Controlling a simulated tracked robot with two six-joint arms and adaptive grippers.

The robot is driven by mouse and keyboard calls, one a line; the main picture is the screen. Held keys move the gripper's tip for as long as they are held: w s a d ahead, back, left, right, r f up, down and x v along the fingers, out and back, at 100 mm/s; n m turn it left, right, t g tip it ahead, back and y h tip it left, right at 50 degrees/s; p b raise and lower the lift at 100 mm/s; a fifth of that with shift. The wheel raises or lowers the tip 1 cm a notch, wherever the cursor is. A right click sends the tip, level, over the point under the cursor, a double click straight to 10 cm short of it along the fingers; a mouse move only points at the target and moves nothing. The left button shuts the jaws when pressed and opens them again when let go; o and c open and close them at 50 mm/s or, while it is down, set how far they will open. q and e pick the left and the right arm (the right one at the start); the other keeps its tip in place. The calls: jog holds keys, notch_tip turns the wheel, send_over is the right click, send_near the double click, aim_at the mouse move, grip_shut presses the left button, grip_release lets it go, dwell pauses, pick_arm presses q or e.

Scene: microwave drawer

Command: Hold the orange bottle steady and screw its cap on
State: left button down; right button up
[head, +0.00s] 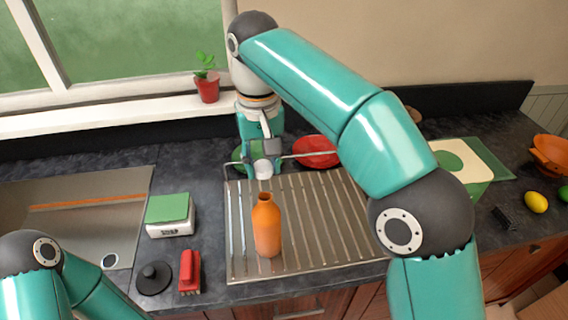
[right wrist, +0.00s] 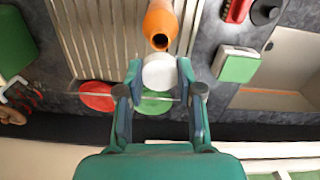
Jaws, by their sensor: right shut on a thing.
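The orange bottle (head: 267,228) stands upright on the ribbed metal drainboard, its mouth open. It also shows in the right wrist view (right wrist: 160,20), with the dark opening facing the camera. My right gripper (head: 262,158) is shut on the white cap (head: 263,170), behind and above the bottle's neck. In the right wrist view the cap (right wrist: 160,71) sits between the fingertips, close to the bottle's mouth but seemingly apart from it. My left arm shows at the lower left of the head view, but its gripper is out of frame. No gripper touches the bottle.
The drainboard (head: 320,245) has free room right of the bottle. A red dish (head: 316,151) and a green one (head: 240,157) lie behind.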

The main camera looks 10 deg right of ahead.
aim_at(263, 167)
jog(key=shift+f, duration=0.15)
jog(key=shift+f, duration=1.9)
